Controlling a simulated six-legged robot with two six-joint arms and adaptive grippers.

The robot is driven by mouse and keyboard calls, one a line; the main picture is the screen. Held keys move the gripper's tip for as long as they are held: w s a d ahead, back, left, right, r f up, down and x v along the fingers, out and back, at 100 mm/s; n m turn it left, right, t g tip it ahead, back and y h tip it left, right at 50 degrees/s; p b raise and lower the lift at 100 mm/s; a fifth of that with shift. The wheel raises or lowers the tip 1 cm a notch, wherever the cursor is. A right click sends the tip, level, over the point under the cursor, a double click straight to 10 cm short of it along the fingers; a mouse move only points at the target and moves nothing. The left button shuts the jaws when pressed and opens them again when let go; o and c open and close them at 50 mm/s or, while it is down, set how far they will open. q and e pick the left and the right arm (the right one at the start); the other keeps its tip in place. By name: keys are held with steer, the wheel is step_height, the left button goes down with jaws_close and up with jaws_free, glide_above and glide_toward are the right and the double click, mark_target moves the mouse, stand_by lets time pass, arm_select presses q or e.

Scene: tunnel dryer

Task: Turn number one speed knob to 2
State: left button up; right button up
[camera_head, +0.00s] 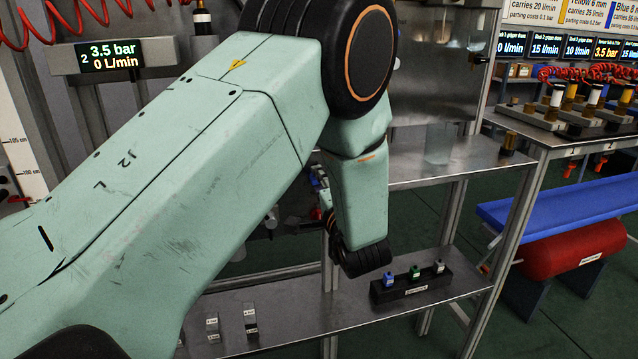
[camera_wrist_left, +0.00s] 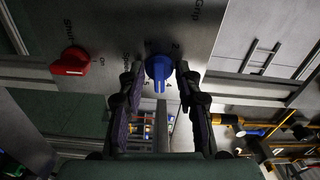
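In the left wrist view a blue knob (camera_wrist_left: 158,69) sits on a grey metal panel, with partly covered lettering like "Speed" to its left and small scale marks around it. Its raised grip points roughly down in the picture. My left gripper (camera_wrist_left: 160,72) is open, with one dark finger on each side of the knob. A gap seems to show on both sides, but I cannot tell whether either finger touches it. In the head view my left arm covers most of the panel and the fingertips. My right gripper is in neither view.
A red knob (camera_wrist_left: 71,62) marked "Shut" is left of the blue one. In the head view a low metal shelf holds a black block (camera_head: 412,288) with blue, green and white pieces. A blue tray (camera_head: 560,205) and a red tank (camera_head: 572,248) stand at right.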

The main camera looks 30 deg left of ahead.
arm_select(q)
steer(key=shift+w+a+f, duration=0.1)
jaws_close()
stand_by(0.3)
